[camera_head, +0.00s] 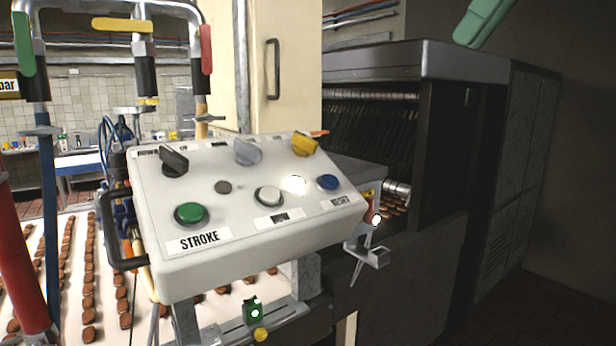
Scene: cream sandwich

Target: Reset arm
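A pale green part (482,22) hangs into the top right corner and is cut off by the picture edge. It looks like the tip of my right gripper, high in front of the dark wall and apart from everything else. Its fingers cannot be told apart well enough to see whether they are open or shut, and nothing is visible in it. My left gripper is not in view.
A white control box (240,205) with buttons and knobs stands in the middle. A dark oven-like machine (440,62) is behind it at right. Pipes with coloured handles (122,25) rise at left. Brown biscuits (88,290) lie in rows on a pale belt. The far right looks free.

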